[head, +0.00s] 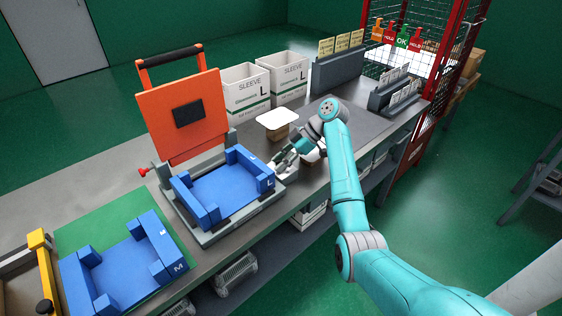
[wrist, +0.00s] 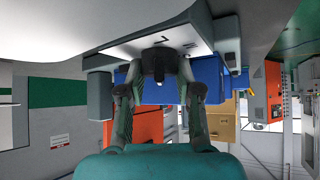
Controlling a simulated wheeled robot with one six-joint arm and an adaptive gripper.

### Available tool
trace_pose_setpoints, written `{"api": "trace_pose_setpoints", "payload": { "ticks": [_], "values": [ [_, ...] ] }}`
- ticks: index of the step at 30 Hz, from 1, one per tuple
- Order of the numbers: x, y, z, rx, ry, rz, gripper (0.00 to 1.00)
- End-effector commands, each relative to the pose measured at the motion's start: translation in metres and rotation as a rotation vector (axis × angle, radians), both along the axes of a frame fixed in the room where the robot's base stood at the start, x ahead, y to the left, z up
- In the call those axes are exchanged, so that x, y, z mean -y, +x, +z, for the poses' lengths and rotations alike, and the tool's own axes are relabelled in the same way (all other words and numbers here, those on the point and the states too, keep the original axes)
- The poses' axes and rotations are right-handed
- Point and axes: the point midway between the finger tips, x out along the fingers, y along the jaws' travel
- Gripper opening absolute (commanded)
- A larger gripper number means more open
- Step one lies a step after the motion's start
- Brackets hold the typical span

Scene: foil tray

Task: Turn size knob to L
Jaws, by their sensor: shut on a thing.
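In the wrist view my gripper (wrist: 158,72) has its two fingers on either side of a small dark knob (wrist: 157,58) and is shut on it. The knob sits on the face of a pale panel (wrist: 205,40). Small dark marks stand on the panel beside the knob; I cannot read them surely, nor where the knob points. In the head view my gripper (head: 283,158) is low at the right side of the grey station with the blue nest marked L (head: 225,190). The knob is hidden there by my gripper and arm.
The station's orange lid (head: 180,120) stands open. A blue nest marked M (head: 125,275) lies on a green mat at the left. White sleeve boxes (head: 246,88) and a white-topped stand (head: 278,119) are behind my gripper. Grey racks (head: 395,95) stand to the right.

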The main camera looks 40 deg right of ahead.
Motion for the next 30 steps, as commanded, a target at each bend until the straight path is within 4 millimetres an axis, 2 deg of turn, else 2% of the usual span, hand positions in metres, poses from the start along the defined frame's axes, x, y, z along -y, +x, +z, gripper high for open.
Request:
{"api": "trace_pose_setpoints", "payload": {
  "ticks": [6,7,10,24,30],
  "values": [
    [0.0004,-0.0003,-0.0008,-0.002,0.000,-0.001,0.00],
    [0.0005,-0.0004,-0.0008,-0.002,-0.001,-0.001,0.36],
    [0.0003,-0.0003,-0.0007,-0.002,0.000,-0.001,0.60],
    [0.0001,-0.0002,-0.0004,-0.001,-0.001,-0.008,0.60],
    [-0.0004,-0.0008,-0.0009,0.000,-0.001,-0.103,0.60]
  ]
}}
